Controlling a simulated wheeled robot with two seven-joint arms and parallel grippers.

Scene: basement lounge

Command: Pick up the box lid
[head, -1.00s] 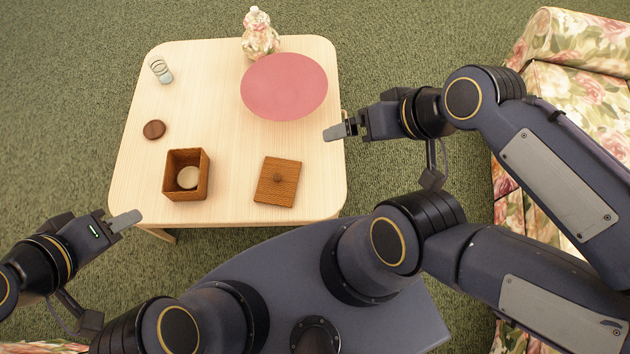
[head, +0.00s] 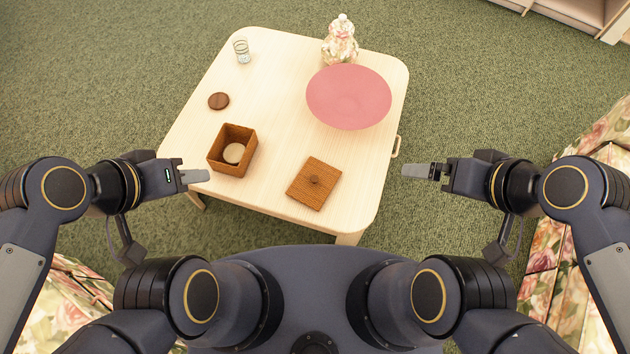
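The box lid (head: 325,175) is a brown, square, wood-grained panel with a small dark knob on top. It lies flat on the table near its front edge, right of the open box (head: 221,146). A pale round thing (head: 233,153) lies inside the box. My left gripper (head: 194,176) is at the table's front left, just left of the box and apart from it. My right gripper (head: 418,171) is beyond the table's right edge, to the right of the lid and apart from it. Seen from above, each gripper's fingers overlap, so their opening is hidden.
The light wooden table (head: 270,95) also bears a glass (head: 242,51), a round brown disc (head: 218,101), a large pink round plate (head: 349,97) and a floral jar (head: 340,42). A floral sofa (head: 600,140) stands at right. The tabletop between box and lid is clear.

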